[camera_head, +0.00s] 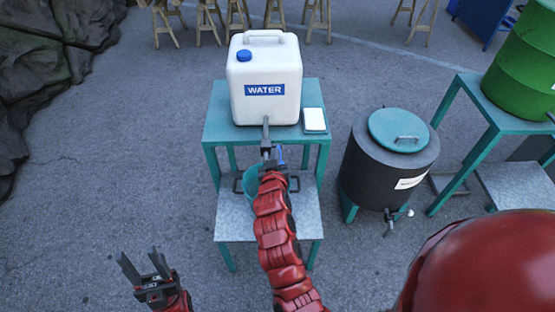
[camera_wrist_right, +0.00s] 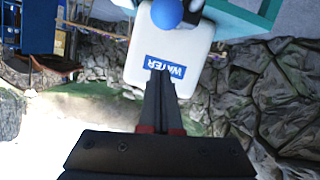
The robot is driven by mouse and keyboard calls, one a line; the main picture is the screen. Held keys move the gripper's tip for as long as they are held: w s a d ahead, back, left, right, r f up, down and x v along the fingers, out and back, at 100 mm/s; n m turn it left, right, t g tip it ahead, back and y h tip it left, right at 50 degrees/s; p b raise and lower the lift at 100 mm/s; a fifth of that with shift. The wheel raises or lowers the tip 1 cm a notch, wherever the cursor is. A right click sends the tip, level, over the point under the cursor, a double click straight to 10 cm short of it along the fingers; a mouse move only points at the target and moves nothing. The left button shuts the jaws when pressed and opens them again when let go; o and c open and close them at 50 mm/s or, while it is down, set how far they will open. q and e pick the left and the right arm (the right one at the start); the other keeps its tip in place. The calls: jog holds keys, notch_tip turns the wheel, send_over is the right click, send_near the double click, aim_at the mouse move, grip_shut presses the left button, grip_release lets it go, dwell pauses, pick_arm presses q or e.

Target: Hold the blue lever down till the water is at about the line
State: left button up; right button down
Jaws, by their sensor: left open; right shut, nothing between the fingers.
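The white water container (camera_head: 264,80), with a blue cap and a WATER label, stands on the teal table. Its grey tap (camera_head: 266,135) hangs over the table's front edge, with a bit of the blue lever (camera_head: 279,153) showing beside my right gripper. My right gripper (camera_head: 271,163) is shut and empty at the tap; I cannot tell whether it touches the lever. In the right wrist view its fingers (camera_wrist_right: 160,85) are shut in front of the container (camera_wrist_right: 170,50). A teal bucket (camera_head: 249,184) below is mostly hidden by my right arm; its line and water are not visible. My left gripper (camera_head: 143,268) is open and empty, low at left.
The teal table (camera_head: 216,127) has a metal lower shelf (camera_head: 232,220) under the bucket. A white-topped pad (camera_head: 314,119) lies right of the container. A dark barrel (camera_head: 375,175) with a teal lid stands to the right, and a green drum (camera_head: 525,65) beyond. Ground at left is clear.

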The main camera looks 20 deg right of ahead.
jog(key=shift+s+d+f+p, duration=0.15)
jog(key=shift+d+f, duration=0.05)
jog(key=shift+f, duration=0.8)
jog(key=shift+s+d+f+p, duration=0.1)
jog(key=shift+d+f+p, duration=0.05)
jog(key=shift+f, duration=0.8)
notch_tip(320, 180, down, 10)
jog(key=s+t+h+b, duration=0.2)
jog(key=t+b, duration=0.5)
jog(key=b, duration=3.2)
jog(key=shift+a+b, duration=0.25)
jog(key=shift+b, duration=0.1)
jog(key=shift+f, duration=0.1)
dwell(1.2)
